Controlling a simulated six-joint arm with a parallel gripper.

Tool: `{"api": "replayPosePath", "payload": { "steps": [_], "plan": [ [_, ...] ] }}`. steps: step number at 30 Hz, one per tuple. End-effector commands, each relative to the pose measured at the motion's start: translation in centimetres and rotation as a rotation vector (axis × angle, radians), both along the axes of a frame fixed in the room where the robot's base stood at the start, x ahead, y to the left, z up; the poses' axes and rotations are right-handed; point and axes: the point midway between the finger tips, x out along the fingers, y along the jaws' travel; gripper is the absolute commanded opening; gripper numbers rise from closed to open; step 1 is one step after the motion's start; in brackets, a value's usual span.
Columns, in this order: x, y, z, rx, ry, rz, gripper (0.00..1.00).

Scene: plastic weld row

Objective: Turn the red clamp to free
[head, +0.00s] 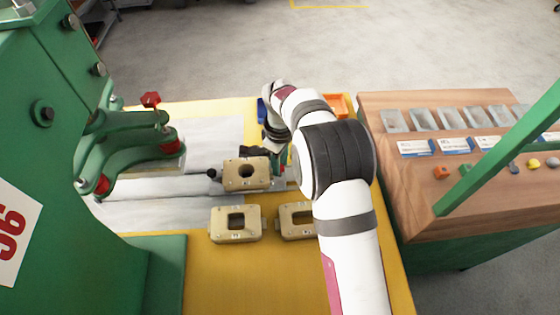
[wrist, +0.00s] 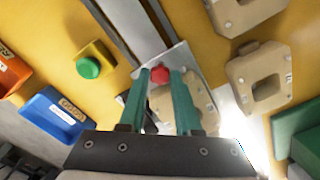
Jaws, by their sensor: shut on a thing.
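The red clamp (wrist: 160,75) shows in the wrist view as a small red knob on a grey metal plate. My gripper (wrist: 160,80) has its two teal fingers on either side of the knob and is shut on it. A tan block (wrist: 208,113) lies beside the clamp, partly hidden behind the right finger. In the head view my gripper (head: 279,157) is low over the metal slide, to the right of the tan frame (head: 233,174). The clamp is hidden by my arm there.
Two more tan frames (head: 235,223) lie at the front of the yellow table. The green press (head: 60,150) with red knobs stands at left. A green button (wrist: 88,67), blue bin (wrist: 55,115) and orange bin (wrist: 10,72) are nearby. A wooden bench (head: 400,185) is at right.

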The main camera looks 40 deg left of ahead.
Motion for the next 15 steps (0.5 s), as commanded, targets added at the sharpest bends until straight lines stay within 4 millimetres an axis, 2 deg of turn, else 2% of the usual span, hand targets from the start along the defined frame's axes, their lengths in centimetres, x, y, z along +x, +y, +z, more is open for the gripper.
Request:
{"api": "replayPosePath", "payload": {
  "steps": [15],
  "plan": [
    [0.0, -0.04, 0.04, -0.002, 0.0, -0.43, 0.0]
  ]
}}
